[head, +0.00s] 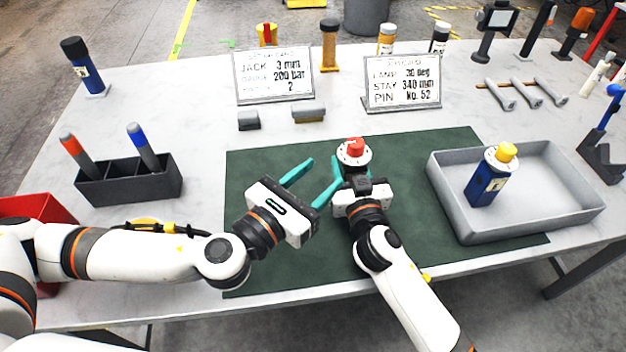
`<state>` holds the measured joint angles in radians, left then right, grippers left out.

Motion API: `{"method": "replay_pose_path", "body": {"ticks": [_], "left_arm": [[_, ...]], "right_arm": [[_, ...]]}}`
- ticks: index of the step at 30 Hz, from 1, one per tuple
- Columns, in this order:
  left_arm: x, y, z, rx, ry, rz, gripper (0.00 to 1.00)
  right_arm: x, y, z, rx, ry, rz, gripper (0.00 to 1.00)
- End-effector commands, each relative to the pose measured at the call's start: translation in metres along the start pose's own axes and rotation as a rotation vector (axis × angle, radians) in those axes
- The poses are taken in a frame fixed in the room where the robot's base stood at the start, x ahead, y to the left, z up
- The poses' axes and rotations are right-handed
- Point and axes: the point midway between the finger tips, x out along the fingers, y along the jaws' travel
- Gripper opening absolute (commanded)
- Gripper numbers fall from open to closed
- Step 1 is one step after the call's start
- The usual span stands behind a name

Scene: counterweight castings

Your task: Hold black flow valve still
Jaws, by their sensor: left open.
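The black flow valve (353,156) stands upright on the dark green mat (262,262), with a red knob on a white dial; most of its dark body is hidden behind my right gripper. My right gripper (350,178) is right at the valve from the near side.
A grey tray (590,203) on the right holds a blue valve with a yellow knob (490,178). A black holder (130,187) with two markers stands left. Two sign cards (273,77) (402,83) stand behind the mat.

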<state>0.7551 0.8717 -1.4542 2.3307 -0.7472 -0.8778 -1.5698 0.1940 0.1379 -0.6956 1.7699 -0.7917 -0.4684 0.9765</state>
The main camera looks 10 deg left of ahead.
Motion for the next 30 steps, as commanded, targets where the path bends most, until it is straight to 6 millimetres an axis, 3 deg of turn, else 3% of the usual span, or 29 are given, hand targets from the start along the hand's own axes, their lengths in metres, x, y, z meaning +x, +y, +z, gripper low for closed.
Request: {"method": "replay_pose_path", "body": {"ticks": [14,15,19,30], "left_arm": [[-0.0076,0.0001,-0.0001,0.000,0.000,0.000,0.51],[-0.0075,0.0001,-0.0001,0.000,0.000,0.000,0.51],[-0.0075,0.0001,-0.0001,0.000,0.000,0.000,0.51],[-0.0074,0.0001,-0.0002,0.000,0.000,0.000,0.51]], "right_arm": [[-0.0007,0.0014,-0.0018,0.004,0.004,0.003,0.00],[-0.0006,0.0014,-0.0018,0.004,0.004,0.002,0.47],[-0.0005,0.0010,-0.0013,0.003,0.003,0.002,0.67],[-0.0064,0.0006,-0.0011,0.002,0.002,0.001,0.67]]}}
